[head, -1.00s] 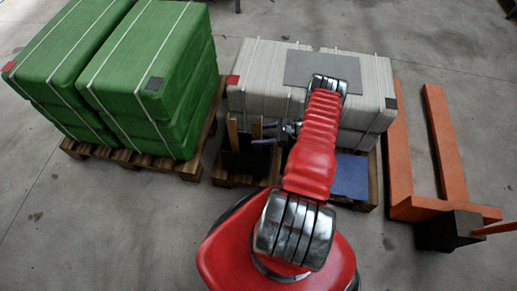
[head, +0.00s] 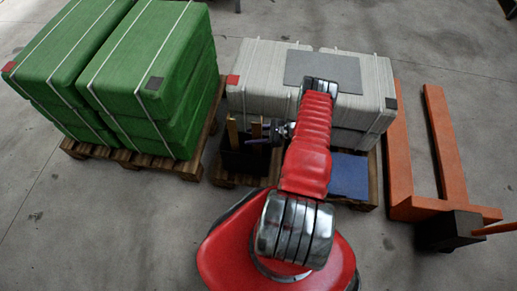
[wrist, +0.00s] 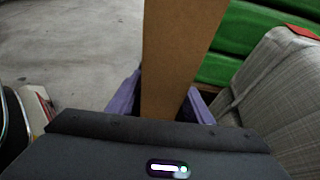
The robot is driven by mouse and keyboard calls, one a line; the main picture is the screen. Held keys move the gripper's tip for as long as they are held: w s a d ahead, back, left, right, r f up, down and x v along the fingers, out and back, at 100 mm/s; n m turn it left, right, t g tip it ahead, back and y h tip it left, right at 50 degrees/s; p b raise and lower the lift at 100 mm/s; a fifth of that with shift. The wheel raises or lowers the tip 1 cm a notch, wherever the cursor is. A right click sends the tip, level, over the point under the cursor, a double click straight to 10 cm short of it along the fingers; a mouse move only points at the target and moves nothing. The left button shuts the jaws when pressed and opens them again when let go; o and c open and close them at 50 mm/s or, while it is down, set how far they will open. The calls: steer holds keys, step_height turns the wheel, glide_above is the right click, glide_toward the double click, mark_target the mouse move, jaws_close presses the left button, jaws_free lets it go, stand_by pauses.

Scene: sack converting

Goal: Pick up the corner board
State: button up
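Two narrow tan corner boards stand upright in a dark holder (head: 232,160) in the head view, one at the left (head: 232,132) and one at the right (head: 256,129). My gripper (head: 258,140) is at the right-hand board. In the wrist view a tan corner board (wrist: 180,60) rises upright, and the purple fingers of my gripper (wrist: 165,100) lie on either side of it. The board covers the inner edges of the fingers, so I cannot tell whether they touch it. The board's lower end is hidden behind the gripper body.
A pallet of pale grey sacks (head: 265,85) with a grey sheet (head: 322,70) on top stands behind the holder. Green sacks (head: 150,80) are stacked on a pallet at left. A blue sheet (head: 349,176) and an orange pallet truck (head: 400,165) are at right.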

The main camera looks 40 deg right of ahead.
jaws_close()
stand_by(0.3)
steer(key=shift+r, duration=0.15)
step_height(320, 180, up, 18)
glide_above(256, 127)
steer(key=w, duration=0.3)
steer(key=shift+d, duration=0.15)
stand_by(0.3)
stand_by(0.5)
